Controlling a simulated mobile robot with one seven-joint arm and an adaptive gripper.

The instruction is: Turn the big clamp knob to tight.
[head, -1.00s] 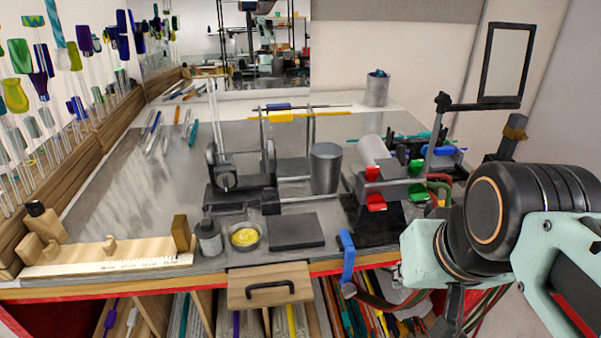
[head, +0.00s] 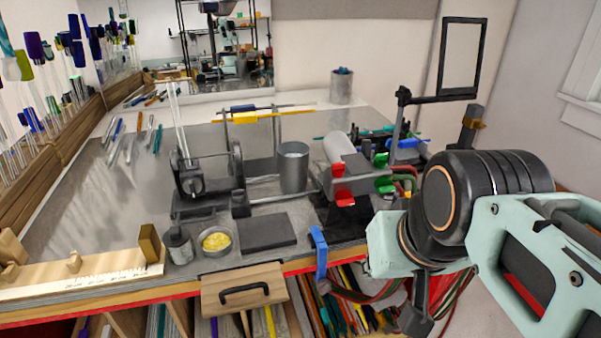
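A burner (head: 345,165) stands at the right of the bench, with red knobs (head: 343,182) and green knobs (head: 383,173) on its front. A blue clamp-like piece (head: 320,252) sits at the bench's front edge, below and left of the burner. I cannot tell which part is the big clamp knob. My arm reaches in from the right, in front of the bench. A dark piece at its lower end, probably my gripper (head: 418,312), hangs near the bottom edge, right of the blue piece and apart from it. Its fingertips are not clearly visible.
A metal stand (head: 205,180) holds upright glass rods. A metal cup (head: 293,167), a dark pad (head: 267,231) and a bowl with yellow contents (head: 216,241) are nearby. A wooden drawer (head: 243,290) juts out at the front. Red and green hoses (head: 380,292) hang beside my arm.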

